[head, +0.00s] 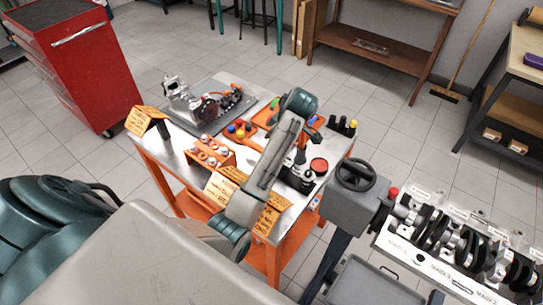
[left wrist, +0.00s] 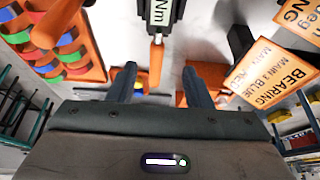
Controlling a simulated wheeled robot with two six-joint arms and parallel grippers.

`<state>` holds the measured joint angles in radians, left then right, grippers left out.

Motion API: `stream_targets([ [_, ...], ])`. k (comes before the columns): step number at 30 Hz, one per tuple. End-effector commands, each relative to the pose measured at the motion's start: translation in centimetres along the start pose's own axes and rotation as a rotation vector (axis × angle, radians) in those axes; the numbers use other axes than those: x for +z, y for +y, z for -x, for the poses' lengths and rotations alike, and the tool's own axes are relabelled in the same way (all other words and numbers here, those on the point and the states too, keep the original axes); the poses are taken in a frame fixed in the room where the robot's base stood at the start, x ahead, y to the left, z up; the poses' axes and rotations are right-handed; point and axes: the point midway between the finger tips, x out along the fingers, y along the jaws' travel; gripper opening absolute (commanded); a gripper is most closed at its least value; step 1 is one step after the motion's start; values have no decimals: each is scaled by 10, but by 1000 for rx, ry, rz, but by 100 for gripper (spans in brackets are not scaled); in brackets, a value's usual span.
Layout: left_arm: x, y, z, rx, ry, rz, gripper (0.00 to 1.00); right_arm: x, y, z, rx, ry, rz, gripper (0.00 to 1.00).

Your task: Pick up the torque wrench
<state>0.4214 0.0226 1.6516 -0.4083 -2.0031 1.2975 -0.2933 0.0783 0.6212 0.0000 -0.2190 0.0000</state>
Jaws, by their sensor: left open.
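The torque wrench (left wrist: 156,62) shows in the left wrist view as an orange shaft below a dark body with a white label ending in "Nm". Its upper part runs out of the picture. My left gripper (left wrist: 160,86) is open, with one dark finger on each side of the wrench's line. The shaft's lower end points at the gap between the fingertips, and nothing is held. In the head view my left arm reaches over the steel-topped orange cart (head: 178,152), and its links hide much of the gripper area. I cannot make out the wrench clearly there. My right gripper is not in view.
An orange tray with coloured pieces (left wrist: 62,58) lies left of the wrench. Orange bearing signs (left wrist: 268,75) stand to the right. On the cart are an engine assembly (head: 208,104) and an orange rack (head: 212,152). A crankshaft stand (head: 440,255) is at the right.

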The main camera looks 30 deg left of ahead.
Motion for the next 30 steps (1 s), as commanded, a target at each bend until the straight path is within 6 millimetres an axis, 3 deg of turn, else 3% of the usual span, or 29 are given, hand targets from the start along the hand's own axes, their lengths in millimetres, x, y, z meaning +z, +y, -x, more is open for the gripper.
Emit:
stream_targets([
  [1,1,0,-14,-1,2,1,45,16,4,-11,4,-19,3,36],
  [3,-2,-1,-19,-5,2,-3,45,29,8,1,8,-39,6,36],
  [6,-2,-1,-32,-3,2,-1,45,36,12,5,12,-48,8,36],
  [8,-3,0,-36,-3,2,-1,45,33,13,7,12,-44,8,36],
  [16,-9,0,-74,-5,2,-1,45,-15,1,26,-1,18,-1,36],
  [21,-8,0,-87,-1,1,0,45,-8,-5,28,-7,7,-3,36],
  [27,-7,0,-88,0,1,0,45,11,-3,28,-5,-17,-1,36],
  [30,-7,0,-88,0,1,0,26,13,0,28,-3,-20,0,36],
])
